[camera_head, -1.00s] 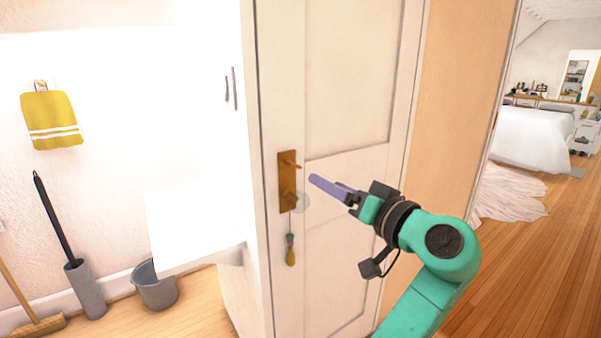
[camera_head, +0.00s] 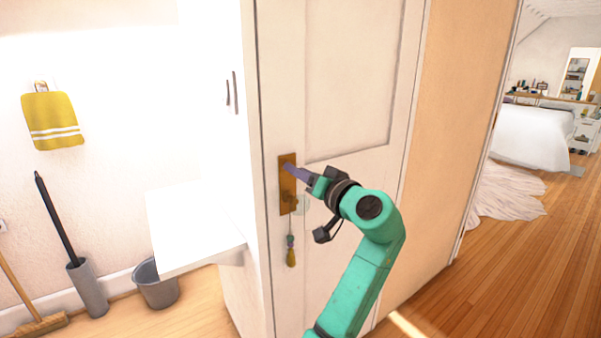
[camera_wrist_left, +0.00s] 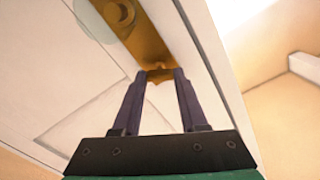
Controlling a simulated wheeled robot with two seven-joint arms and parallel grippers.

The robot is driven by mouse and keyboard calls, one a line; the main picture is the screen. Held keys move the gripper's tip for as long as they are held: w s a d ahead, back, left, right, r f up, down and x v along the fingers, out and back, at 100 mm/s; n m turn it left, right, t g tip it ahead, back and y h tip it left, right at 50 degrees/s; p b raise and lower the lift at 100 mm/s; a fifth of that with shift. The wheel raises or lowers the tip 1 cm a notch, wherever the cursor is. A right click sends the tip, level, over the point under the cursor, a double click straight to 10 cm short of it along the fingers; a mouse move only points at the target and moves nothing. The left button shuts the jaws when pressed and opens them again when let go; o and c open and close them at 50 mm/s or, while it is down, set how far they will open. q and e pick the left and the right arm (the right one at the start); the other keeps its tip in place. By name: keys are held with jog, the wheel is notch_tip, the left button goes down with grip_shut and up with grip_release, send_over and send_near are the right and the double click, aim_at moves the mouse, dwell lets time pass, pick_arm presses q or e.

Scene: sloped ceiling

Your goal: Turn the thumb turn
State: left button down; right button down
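The brass lock plate (camera_head: 287,200) is on the white panelled door (camera_head: 355,90). The thumb turn, near the plate's top end, is mostly covered by my fingers in the head view. In the left wrist view a small brass piece, apparently the thumb turn (camera_wrist_left: 158,76), shows between the tips of my two purple fingers. My left gripper (camera_head: 288,168) reaches the plate from the right, its fingers apart on either side of this piece. I cannot tell whether they touch it. My right gripper is not in view.
A pale round knob (camera_head: 302,206) and a hanging tassel (camera_head: 291,252) are just below my left gripper. A white shelf (camera_head: 195,235) juts out left of the door. A grey bucket (camera_head: 156,287) stands on the floor. Open wooden floor (camera_head: 500,270) lies to the right.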

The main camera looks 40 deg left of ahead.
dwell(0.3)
pick_arm(q)
jog(key=shift+r+m+p, duration=0.1)
jog(key=shift+m+p, duration=0.5)
jog(key=shift+m, duration=0.1)
jog(key=m+p, duration=0.3)
jog(key=m, duration=0.1)
jog(key=shift+r, duration=0.1)
jog(key=m+p, duration=1)
jog(key=p, duration=0.1)
jog(key=shift+r, duration=0.1)
jog(key=m+p, duration=1.1)
jog(key=p, duration=0.1)
jog(key=shift+p, duration=0.35)
jog(key=shift+m+p, duration=0.95)
jog(key=shift+m, duration=0.05)
jog(key=shift+f+m+p, duration=0.3)
jog(key=shift+m+p, duration=0.25)
jog(key=shift+m, duration=0.15)
